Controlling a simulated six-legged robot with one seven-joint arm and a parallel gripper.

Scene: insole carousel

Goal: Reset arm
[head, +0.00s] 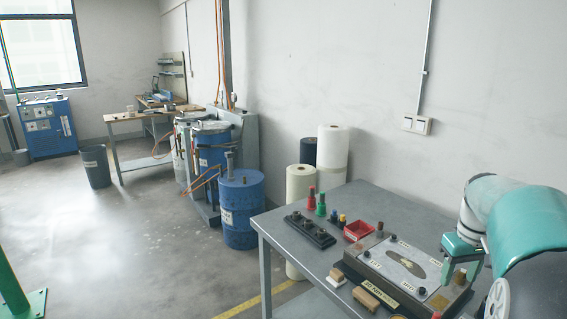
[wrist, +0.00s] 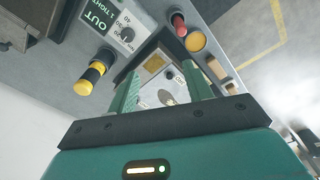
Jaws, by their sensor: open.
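My gripper shows in the wrist view (wrist: 160,88) with its two green fingers apart and nothing held between them. In the head view my teal and white arm comes in from the right, over the right end of the grey table (head: 330,190). A box with a pale top plate (head: 400,262) sits on the table below it. The fingertips are hard to make out there.
On the table are a red tray (head: 358,231), a black block with knobs (head: 310,229), red and green bottles (head: 321,205), and wooden blocks (head: 374,297). A blue drum (head: 241,210) and white rolls (head: 333,150) stand beyond the table. Floor at left is open.

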